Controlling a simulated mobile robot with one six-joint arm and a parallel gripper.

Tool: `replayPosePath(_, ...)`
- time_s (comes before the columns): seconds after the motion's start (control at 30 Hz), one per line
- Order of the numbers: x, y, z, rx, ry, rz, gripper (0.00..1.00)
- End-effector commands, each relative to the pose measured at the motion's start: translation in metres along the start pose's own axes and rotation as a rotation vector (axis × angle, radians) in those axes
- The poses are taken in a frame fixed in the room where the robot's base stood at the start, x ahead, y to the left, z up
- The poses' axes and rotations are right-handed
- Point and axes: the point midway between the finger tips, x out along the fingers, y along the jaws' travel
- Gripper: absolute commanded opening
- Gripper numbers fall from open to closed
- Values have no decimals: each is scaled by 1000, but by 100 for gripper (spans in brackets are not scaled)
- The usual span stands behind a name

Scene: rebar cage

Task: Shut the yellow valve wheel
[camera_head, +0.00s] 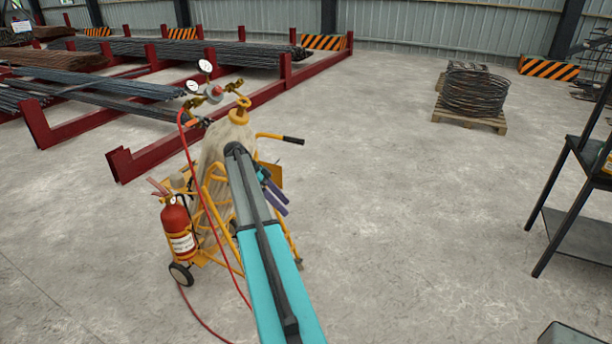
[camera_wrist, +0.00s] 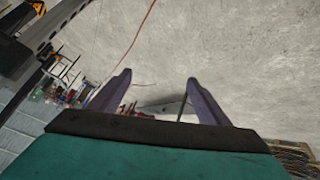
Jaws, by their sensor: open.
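A small yellow valve wheel (camera_head: 243,102) shows in the head view on top of a gas cylinder (camera_head: 212,150) that stands in a yellow cart (camera_head: 208,188). My gripper (camera_head: 277,199) is below and to the right of the wheel, beside the cart and apart from the wheel. Its two purple fingers are spread in the wrist view (camera_wrist: 159,79), with nothing held between them. I cannot make out the wheel in the wrist view. My arm hides part of the cylinder and cart.
Gauges (camera_head: 205,67) and a red hose (camera_head: 192,165) sit at the cylinder's left; the hose also shows in the wrist view (camera_wrist: 137,32). A fire extinguisher (camera_head: 177,226) hangs on the cart. A black handle (camera_head: 293,140) sticks out right. Open floor (camera_head: 410,200) lies to the right, before a dark shelf (camera_head: 575,232).

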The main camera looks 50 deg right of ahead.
Motion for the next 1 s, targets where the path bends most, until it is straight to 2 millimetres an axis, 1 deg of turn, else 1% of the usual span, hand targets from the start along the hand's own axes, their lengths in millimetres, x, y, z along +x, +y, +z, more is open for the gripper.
replayPosePath(0.03,15,8,34,-50,7,-1,71)
replayPosePath(0.07,21,12,52,-78,9,-2,71)
replayPosePath(0.1,29,17,73,-116,12,-3,71)
replayPosePath(0.17,42,27,104,-172,17,-4,71)
replayPosePath(0.2,51,34,125,-212,20,-4,71)
replayPosePath(0.27,65,45,154,-270,24,-6,71)
replayPosePath(0.3,74,52,173,-310,27,-7,71)
replayPosePath(0.37,88,66,201,-371,29,-7,71)
replayPosePath(0.4,99,74,218,-413,31,-8,71)
replayPosePath(0.47,114,89,244,-475,34,-8,71)
replayPosePath(0.5,125,99,260,-517,35,-8,71)
replayPosePath(0.57,141,114,283,-582,37,-9,71)
replayPosePath(0.6,152,125,297,-627,36,-8,71)
replayPosePath(0.67,169,142,318,-695,37,-7,71)
replayPosePath(0.7,180,154,331,-740,36,-7,71)
replayPosePath(0.77,198,172,349,-810,34,-6,71)
replayPosePath(0.8,209,184,361,-858,32,-7,71)
replayPosePath(0.87,227,202,376,-932,29,-6,71)
replayPosePath(0.9,239,215,386,-981,26,-6,71)
replayPosePath(0.97,257,234,400,-1058,20,-5,71)
replayPosePath(1.0,269,248,408,-1111,14,-6,71)
